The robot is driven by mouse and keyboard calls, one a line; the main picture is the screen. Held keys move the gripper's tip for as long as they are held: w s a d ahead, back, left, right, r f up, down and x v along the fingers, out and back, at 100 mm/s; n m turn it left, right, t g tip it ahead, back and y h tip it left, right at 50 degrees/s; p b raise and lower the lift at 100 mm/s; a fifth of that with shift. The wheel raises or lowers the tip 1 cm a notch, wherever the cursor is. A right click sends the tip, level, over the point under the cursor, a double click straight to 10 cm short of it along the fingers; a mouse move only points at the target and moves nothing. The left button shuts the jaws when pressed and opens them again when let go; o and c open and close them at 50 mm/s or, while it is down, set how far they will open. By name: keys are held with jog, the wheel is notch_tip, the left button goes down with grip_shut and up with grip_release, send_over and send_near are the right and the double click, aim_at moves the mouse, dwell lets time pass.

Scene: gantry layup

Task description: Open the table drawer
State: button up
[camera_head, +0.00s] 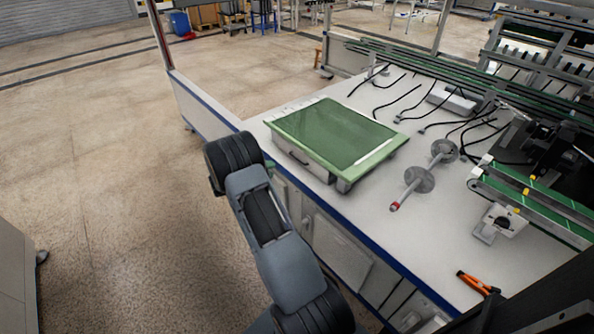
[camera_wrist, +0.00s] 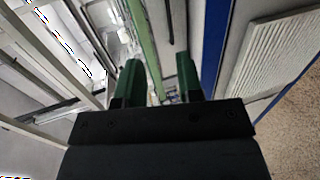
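The white work table (camera_head: 385,225) with a blue edge stands right of my arm in the head view. Its front has pale panels (camera_head: 340,250) below the edge, partly hidden by my arm. I cannot tell which panel is the drawer, and none looks pulled out. In the wrist view, my gripper (camera_wrist: 157,65) shows two green fingers apart with nothing clearly held between them. The blue table edge (camera_wrist: 214,45) and a pale ribbed panel (camera_wrist: 270,50) lie right of the fingers.
A green-topped case (camera_head: 335,138) with a dark front handle sits on the table near my wrist. A grey disc roller (camera_head: 419,180), orange-handled pliers (camera_head: 476,283) and several black cables lie farther right. The floor (camera_head: 95,190) to the left is clear.

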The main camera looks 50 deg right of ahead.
jog(key=shift+h, duration=0.4)
jog(key=x, duration=0.5)
jog(key=f+b+x, duration=0.1)
jog(key=x, duration=0.4)
jog(key=w+f+x, duration=0.1)
jog(key=x, duration=0.4)
jog(key=shift+a+f+b, duration=0.1)
jog(key=shift+b, duration=0.2)
jog(key=shift+c, duration=0.4)
grip_shut()
